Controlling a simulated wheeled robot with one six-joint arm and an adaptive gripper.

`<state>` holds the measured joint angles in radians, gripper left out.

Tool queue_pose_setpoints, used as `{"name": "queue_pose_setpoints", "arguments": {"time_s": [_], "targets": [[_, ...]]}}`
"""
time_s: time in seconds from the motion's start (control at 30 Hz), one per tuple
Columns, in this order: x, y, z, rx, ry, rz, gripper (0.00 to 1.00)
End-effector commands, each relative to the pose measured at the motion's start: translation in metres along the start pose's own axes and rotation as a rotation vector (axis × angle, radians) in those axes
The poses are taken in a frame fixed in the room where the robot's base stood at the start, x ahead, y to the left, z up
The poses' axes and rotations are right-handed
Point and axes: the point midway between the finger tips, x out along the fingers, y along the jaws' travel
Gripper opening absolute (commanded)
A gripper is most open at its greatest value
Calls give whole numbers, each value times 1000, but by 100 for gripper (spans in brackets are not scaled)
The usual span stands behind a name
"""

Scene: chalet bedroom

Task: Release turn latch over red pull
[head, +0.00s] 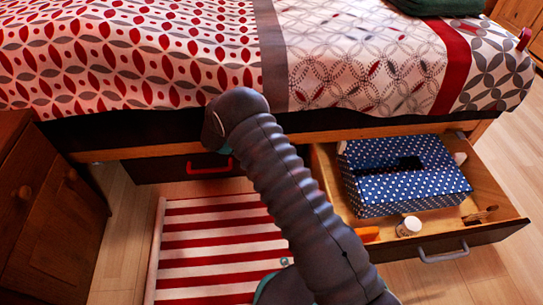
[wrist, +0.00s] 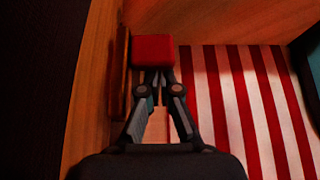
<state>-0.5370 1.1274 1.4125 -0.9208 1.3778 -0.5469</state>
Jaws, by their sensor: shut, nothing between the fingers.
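The red pull (head: 209,166) is on the front of a dark, closed drawer (head: 160,168) under the bed. In the wrist view the red pull (wrist: 153,50) lies right at the ends of my fingers. My gripper (wrist: 157,74) is shut and empty there, and I cannot tell whether it touches the pull. In the head view my arm hides the gripper. A narrow wooden piece (wrist: 119,75) stands left of the pull in the wrist view. It may be the turn latch, but its shape and angle are unclear. I cannot make out the latch in the head view.
An open drawer (head: 495,233) on the right holds a blue dotted box (head: 400,208) and a white-capped bottle (head: 408,226). A red-and-white striped rug (head: 205,265) lies on the floor. A wooden cabinet (head: 45,220) stands at left, near the closed drawer.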

Motion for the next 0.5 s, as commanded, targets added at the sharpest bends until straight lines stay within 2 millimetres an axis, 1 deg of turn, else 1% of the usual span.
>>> {"name": "queue_pose_setpoints", "arguments": {"time_s": [0.03,0.13,0.23,0.5], "targets": [[-2,1,4,3,-4,1,0],[-6,1,4,4,-4,2,0],[-16,2,4,5,-5,4,0],[-68,1,2,4,0,6,0]]}}
